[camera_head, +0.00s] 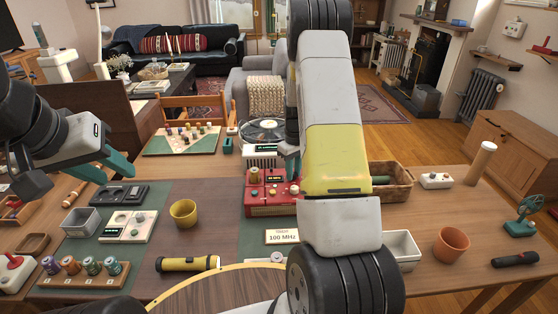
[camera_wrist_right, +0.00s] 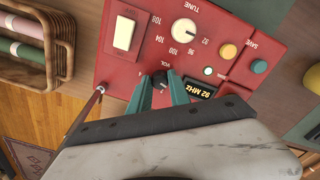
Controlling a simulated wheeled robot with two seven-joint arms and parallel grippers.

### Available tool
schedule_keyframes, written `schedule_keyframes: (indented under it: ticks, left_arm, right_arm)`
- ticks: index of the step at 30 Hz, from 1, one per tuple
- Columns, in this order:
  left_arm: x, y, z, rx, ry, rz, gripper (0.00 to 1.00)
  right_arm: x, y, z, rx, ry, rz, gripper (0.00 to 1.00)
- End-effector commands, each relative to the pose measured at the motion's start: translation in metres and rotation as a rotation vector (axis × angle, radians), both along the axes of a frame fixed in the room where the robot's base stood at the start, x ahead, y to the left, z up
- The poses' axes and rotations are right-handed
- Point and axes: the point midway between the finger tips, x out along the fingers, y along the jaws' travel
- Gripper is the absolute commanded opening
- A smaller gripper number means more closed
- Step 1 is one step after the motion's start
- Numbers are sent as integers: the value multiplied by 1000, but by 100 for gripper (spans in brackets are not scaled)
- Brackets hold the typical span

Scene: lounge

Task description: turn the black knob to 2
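The red radio panel (camera_wrist_right: 225,55) fills much of the right wrist view; in the head view the red box (camera_head: 262,209) is partly hidden behind my right arm. The black knob (camera_wrist_right: 161,78) sits low on the panel, between the two teal fingertips of my right gripper (camera_wrist_right: 160,84). I cannot tell whether the fingers touch it, and I cannot read its setting or scale. Beside it are a white TUNE knob (camera_wrist_right: 184,31) and a display (camera_wrist_right: 201,90) reading 92 MHz. My left gripper (camera_head: 107,170) is open and empty above the table's left side.
A card (camera_head: 283,237) reading 100 MHz lies in front of the box.

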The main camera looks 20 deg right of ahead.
Motion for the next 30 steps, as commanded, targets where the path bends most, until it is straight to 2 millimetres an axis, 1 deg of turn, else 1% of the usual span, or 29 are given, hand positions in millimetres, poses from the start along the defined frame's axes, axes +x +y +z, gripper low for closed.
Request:
schedule_keyframes:
  ticks: [8, 14, 30]
  left_arm:
    - [0, 0, 0, 0, 0, 0, 36]
    - [0, 0, 0, 0, 0, 0, 36]
    - [0, 0, 0, 0, 0, 0, 36]
  right_arm:
    - [0, 0, 1, 0, -1, -24, 0]
    - [0, 0, 1, 0, -1, -116, 0]
    - [1, 0, 1, -1, -2, -575, 0]
